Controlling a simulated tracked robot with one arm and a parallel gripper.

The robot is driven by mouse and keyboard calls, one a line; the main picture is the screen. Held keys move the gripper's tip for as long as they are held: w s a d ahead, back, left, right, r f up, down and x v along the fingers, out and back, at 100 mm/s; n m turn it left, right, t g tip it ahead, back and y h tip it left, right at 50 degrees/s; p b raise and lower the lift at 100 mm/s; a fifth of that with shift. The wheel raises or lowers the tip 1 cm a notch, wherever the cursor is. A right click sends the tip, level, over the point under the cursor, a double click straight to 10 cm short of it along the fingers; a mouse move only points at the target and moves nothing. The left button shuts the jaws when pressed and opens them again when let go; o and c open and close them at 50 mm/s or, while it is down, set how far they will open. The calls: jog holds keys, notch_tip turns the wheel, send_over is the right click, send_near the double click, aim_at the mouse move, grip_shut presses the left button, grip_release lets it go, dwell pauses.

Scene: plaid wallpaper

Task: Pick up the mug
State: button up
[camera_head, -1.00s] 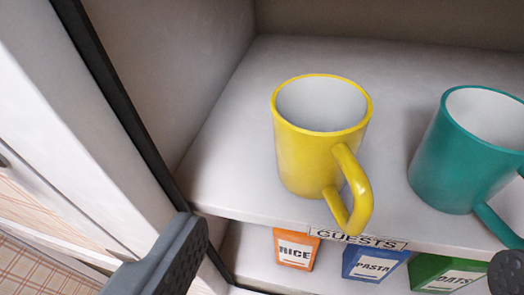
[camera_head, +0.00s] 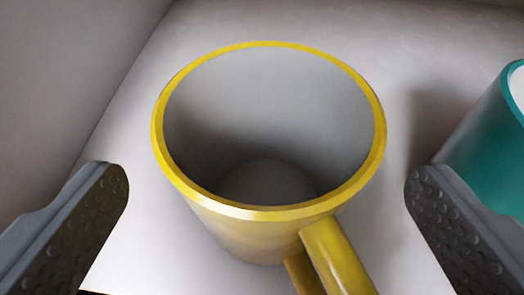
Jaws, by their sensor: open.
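A yellow mug (camera_head: 240,228) with a pale grey inside stands upright on a white shelf, large in the middle of the view. Its handle (camera_head: 338,258) points toward me and slightly right, and its lower end is cut off by the picture edge. My gripper (camera_head: 266,185) is open, with one dark grey finger on each side of the mug. Gaps show between both fingers and the mug in the picture. The jaws are empty.
A teal mug (camera_head: 487,150) stands to the right, partly behind my right finger and cut off by the picture edge. The cabinet's side wall (camera_head: 60,75) rises at the left. Bare shelf (camera_head: 420,50) shows behind the mugs.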

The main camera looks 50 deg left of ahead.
jog(key=shift+x, duration=1.1)
jog(key=shift+c, duration=0.8)
jog(key=c, duration=1)
jog(key=shift+c, duration=0.2)
jog(key=shift+r, duration=0.25)
